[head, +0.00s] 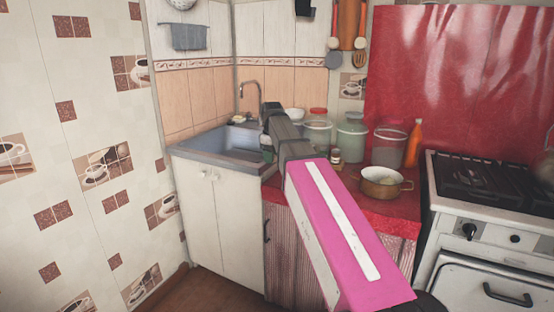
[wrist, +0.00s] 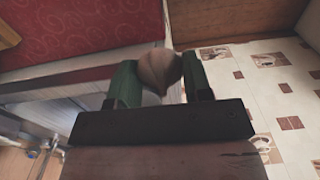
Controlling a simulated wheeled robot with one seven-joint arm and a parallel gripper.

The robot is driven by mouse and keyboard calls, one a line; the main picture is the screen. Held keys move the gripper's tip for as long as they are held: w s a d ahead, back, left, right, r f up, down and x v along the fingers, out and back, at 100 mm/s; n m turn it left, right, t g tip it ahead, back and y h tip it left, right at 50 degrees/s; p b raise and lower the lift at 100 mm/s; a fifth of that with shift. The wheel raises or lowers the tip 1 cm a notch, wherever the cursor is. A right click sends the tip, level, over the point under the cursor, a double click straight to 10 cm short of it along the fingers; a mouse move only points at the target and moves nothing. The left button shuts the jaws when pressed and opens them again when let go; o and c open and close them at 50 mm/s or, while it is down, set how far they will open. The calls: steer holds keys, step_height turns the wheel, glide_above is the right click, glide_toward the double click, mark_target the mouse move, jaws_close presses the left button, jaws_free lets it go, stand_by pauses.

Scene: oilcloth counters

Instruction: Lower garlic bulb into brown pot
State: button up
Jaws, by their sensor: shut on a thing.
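The garlic bulb (wrist: 158,70) is pale and shows in the wrist view between the two green fingers of my gripper (wrist: 160,78). My gripper is shut on it. In the head view the dark end of my arm is over the sink side, and the bulb cannot be made out there. The brown pot (head: 380,191) stands on the red counter between the jars and the stove, to the right of my gripper and apart from it. Its mouth is open upward, and something pale shows inside.
Pale lidded jars (head: 351,138), a large clear jar (head: 387,149) and an orange bottle (head: 414,143) stand behind the pot. The stove (head: 490,185) is to its right. The sink (head: 222,146) is at left. The red counter (head: 402,212) has bare cloth in front of the pot.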

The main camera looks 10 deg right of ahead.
steer(key=s+d+r, duration=0.2)
steer(key=d, duration=0.8)
steer(key=s+d+r, duration=0.2)
steer(key=d, duration=0.7)
steer(key=s+d+f, duration=0.1)
steer(key=d+f, duration=0.1)
steer(key=d, duration=0.8)
steer(key=s+d+f, duration=0.2)
steer(key=d, duration=0.8)
steer(key=shift+f, duration=0.15)
steer(key=shift+d+f, duration=0.1)
steer(key=shift+f, duration=2.55)
steer(key=shift+f, duration=1.6)
